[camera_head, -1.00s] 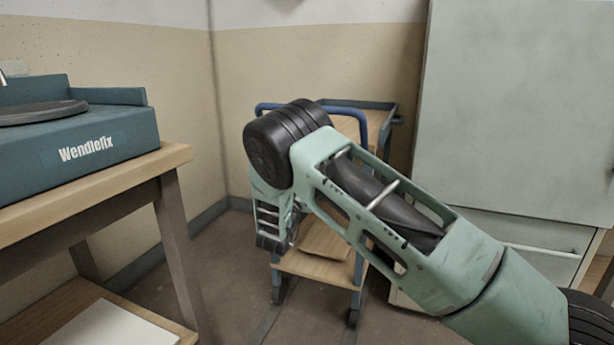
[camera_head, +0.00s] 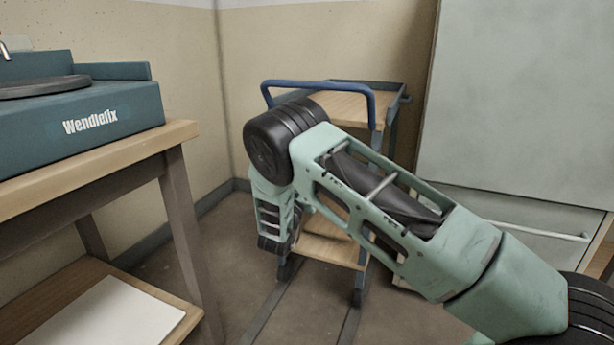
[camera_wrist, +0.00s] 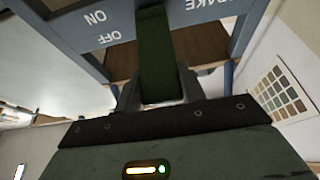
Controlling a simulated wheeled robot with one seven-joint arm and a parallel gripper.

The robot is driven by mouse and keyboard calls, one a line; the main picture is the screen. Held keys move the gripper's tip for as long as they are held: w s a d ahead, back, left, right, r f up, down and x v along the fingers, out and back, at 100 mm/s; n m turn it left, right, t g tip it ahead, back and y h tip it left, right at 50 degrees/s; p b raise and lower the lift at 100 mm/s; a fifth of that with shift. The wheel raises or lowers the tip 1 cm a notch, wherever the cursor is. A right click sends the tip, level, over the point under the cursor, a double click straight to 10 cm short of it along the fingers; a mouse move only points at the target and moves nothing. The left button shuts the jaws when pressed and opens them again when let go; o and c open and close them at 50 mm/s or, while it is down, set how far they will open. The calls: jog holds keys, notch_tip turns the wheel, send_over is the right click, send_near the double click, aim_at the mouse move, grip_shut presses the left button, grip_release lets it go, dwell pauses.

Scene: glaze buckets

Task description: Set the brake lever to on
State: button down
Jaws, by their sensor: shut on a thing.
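In the wrist view my gripper (camera_wrist: 158,92) is shut on a dark green lever (camera_wrist: 155,45), which runs up the picture from between the fingers. Behind it is a blue-grey panel (camera_wrist: 122,18) of the trolley, with ON, OFF and part of the word BRAKE printed upside down. ON and OFF stand to the left of the lever, the partly hidden word to its right. I cannot tell which mark the lever is set to. In the head view the trolley (camera_head: 348,107) has a blue handle and wooden shelves; my arm hides the lever and fingers there.
A wooden workbench (camera_head: 160,139) with a teal Wendlefix machine (camera_head: 130,108) stands at the left, a white sheet (camera_head: 115,312) on its lower shelf. A large pale cabinet (camera_head: 520,110) stands at the right. Floor shows between bench and trolley. A colour chart (camera_wrist: 278,92) shows in the wrist view.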

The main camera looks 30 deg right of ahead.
jog(key=shift+f, duration=0.25)
jog(key=c, duration=0.9)
grip_release()
jog(key=shift+o, duration=0.3)
jog(key=shift+r, duration=0.1)
jog(key=p+v, duration=0.3)
jog(key=v, duration=1.4)
jog(key=shift+a, duration=0.15)
